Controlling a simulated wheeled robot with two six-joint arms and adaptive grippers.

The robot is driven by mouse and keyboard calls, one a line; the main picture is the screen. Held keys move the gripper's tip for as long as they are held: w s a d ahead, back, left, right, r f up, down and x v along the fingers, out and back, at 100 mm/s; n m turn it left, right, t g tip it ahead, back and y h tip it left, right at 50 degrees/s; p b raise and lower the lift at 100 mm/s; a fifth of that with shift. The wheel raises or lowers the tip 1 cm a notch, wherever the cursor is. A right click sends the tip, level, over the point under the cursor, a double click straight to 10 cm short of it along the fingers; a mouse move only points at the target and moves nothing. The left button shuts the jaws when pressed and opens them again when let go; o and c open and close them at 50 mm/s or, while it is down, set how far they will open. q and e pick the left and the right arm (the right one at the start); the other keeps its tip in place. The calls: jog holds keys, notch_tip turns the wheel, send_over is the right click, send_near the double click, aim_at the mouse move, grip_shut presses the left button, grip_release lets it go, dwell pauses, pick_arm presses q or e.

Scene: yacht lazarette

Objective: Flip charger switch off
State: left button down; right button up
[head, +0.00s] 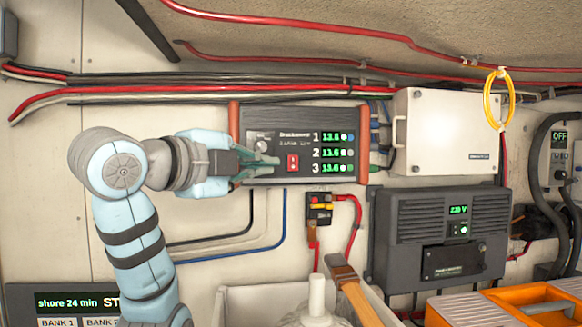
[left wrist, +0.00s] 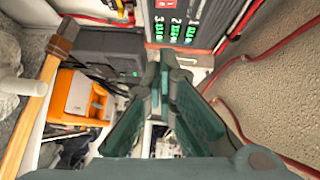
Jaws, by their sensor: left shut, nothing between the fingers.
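The charger (head: 320,123) is a dark box with brown-red end caps on the wall, with three lit green readouts near 13.6. Its red rocker switch (head: 293,163) is low on the front face; which way it is tipped is too small to tell. My left gripper (head: 272,161) is shut and empty, its fingertips just left of the switch in the head view. Whether they touch the charger's face I cannot tell. My right gripper is out of view.
Right of the charger is a white box (head: 446,132) with a yellow loop (head: 497,98). Below are a grey 230 V unit (head: 438,225), a fuse block (head: 319,206), a wooden-handled hammer (head: 352,294) and an orange case (head: 530,300). Red cables (head: 180,89) run above.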

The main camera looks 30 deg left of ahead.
pick_arm(q)
jog(key=p, duration=0.3)
send_near(293, 170)
jog(key=w+d, duration=0.3)
jog(key=d, duration=0.3)
jog(key=w+a+p, duration=0.1)
jog(key=w+a, duration=0.1)
jog(key=w, duration=0.1)
jog(key=shift+a, duration=0.25)
jog(key=shift+w+a+f, duration=0.15)
jog(key=shift+w+a, duration=0.15)
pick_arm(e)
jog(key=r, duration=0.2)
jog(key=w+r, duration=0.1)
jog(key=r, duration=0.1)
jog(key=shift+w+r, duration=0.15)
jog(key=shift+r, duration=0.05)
